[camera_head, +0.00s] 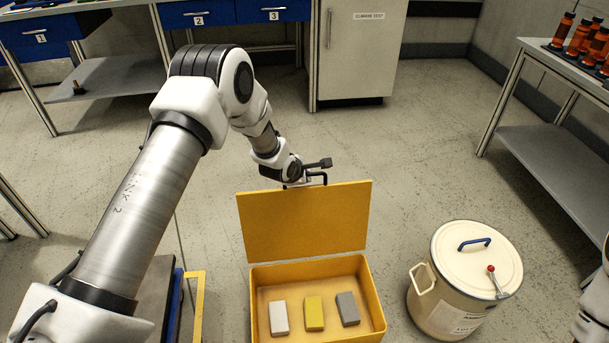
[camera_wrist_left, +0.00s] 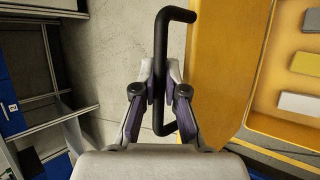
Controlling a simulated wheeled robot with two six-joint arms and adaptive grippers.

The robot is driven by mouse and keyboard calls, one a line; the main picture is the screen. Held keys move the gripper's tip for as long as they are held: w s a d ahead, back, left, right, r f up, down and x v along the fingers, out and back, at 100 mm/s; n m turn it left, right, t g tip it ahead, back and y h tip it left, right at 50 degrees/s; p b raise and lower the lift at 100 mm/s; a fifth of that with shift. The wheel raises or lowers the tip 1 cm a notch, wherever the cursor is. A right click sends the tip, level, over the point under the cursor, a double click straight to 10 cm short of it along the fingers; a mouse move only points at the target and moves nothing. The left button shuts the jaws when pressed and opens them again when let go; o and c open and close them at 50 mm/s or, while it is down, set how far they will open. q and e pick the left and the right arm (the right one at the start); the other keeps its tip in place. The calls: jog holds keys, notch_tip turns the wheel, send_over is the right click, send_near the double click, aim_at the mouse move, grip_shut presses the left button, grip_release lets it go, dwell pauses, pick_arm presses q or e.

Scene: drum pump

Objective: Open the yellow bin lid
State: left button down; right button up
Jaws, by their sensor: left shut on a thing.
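The yellow bin (camera_head: 376,312) stands on the floor at the bottom middle of the head view. Its yellow lid (camera_head: 305,222) is raised and stands roughly upright at the bin's far edge. A black handle (camera_head: 319,176) sits at the lid's top edge; it also shows in the left wrist view (camera_wrist_left: 161,60). My left gripper (camera_head: 303,182) is shut on this handle, with the fingers (camera_wrist_left: 160,98) on both sides of it. Inside the bin lie a white block (camera_head: 279,318), a yellow block (camera_head: 314,313) and a grey block (camera_head: 348,308). My right gripper is not in view.
A cream drum (camera_head: 440,300) with a closed lid, blue handle and red-knobbed lever stands right of the bin. A bench (camera_head: 560,150) with orange bottles is at the right. Blue drawers (camera_head: 200,14) and a white cabinet (camera_head: 360,60) stand behind. The floor between is clear.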

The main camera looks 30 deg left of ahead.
pick_arm(q)
jog(key=c, duration=1.2)
grip_release()
jog(key=v, duration=1.2)
